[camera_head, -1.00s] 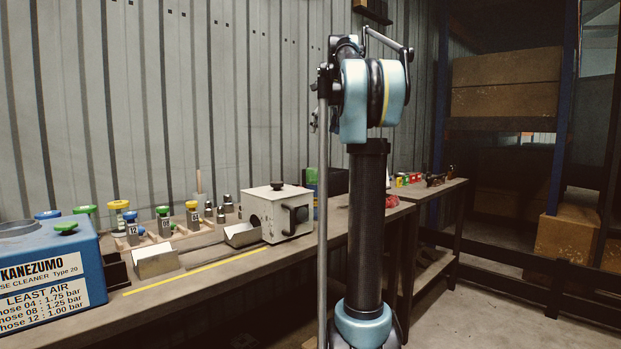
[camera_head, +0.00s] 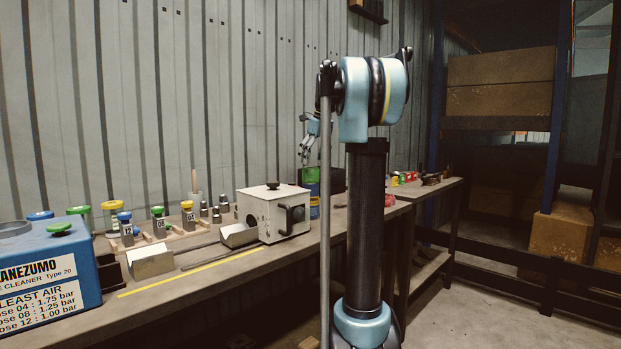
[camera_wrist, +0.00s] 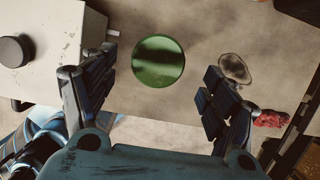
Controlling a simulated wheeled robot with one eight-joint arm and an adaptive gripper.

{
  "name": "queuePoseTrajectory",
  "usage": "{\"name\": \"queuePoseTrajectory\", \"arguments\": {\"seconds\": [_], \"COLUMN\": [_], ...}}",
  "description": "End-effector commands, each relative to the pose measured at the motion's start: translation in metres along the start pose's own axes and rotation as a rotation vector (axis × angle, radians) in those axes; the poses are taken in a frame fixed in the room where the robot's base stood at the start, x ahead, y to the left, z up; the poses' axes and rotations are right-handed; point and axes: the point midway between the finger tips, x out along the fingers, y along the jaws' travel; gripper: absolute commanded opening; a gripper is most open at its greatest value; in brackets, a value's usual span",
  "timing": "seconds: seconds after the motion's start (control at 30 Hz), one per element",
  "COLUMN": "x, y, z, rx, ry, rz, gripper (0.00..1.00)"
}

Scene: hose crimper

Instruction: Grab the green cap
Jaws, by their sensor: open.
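My gripper (camera_wrist: 158,92) is open, its two dark fingers spread apart above the bench. A round green top (camera_wrist: 158,61) shows between and beyond the fingertips in the wrist view, with no finger touching it. It appears to be the green top of the can (camera_head: 311,175) right behind the white box in the head view. There my gripper (camera_head: 304,158) hangs above and slightly left of that can, partly behind my arm.
The white box (camera_head: 275,213) with a black knob stands close beside the can; it also fills the wrist view's upper left (camera_wrist: 50,45). A red object (camera_wrist: 271,118) lies to the right. Several capped bottles stand in a wooden rack (camera_head: 180,234). The corrugated wall is close behind.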

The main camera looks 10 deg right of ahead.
Motion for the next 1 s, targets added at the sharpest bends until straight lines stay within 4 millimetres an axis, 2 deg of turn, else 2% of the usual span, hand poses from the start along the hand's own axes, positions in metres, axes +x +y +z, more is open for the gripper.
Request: {"name": "queuePoseTrajectory", "arguments": {"seconds": [0.4, 0.73, 0.8, 0.9, 1.0], "x": [0.046, 0.052, 0.052, 0.052, 0.052], "y": [0.002, 0.002, 0.002, 0.001, 0.001], "z": [0.002, 0.002, 0.002, 0.001, 0.001], "rx": [0.001, 0.001, 0.001, 0.001, 0.002], "ry": [0.0, 0.0, 0.0, 0.0, 0.0], "rz": [0.0, 0.0, 0.0, 0.0, 0.0], "gripper": [0.79, 0.79, 0.63, 0.45, 0.42]}}
